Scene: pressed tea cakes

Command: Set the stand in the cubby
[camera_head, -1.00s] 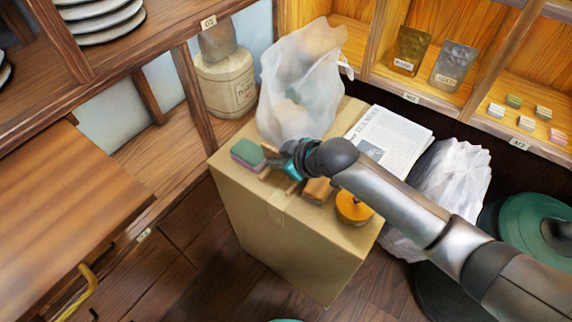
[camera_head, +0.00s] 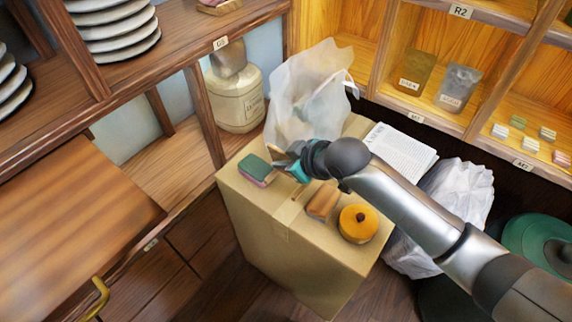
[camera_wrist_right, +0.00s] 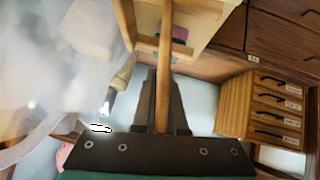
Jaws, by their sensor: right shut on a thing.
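My right gripper (camera_head: 290,164) is above the far left part of the cardboard box top. It is shut on a thin wooden piece, seemingly the stand (camera_wrist_right: 165,65). In the right wrist view the piece runs up from between the fingers as a narrow strip. In the head view the arm mostly hides it. Wooden shelf units with open cubbies stand behind; a cubby with two pouches (camera_head: 391,101) and one with small blocks (camera_head: 484,147) show at the right. Which cubby is meant I cannot tell. My left gripper is not in view.
The cardboard box (camera_head: 300,270) carries a green and pink sponge (camera_head: 256,168), a brown block (camera_head: 322,202), an orange round pot (camera_head: 358,223), a white plastic bag (camera_head: 300,100) and a newspaper (camera_head: 403,150). A cream jar (camera_head: 235,98) stands in the left shelf.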

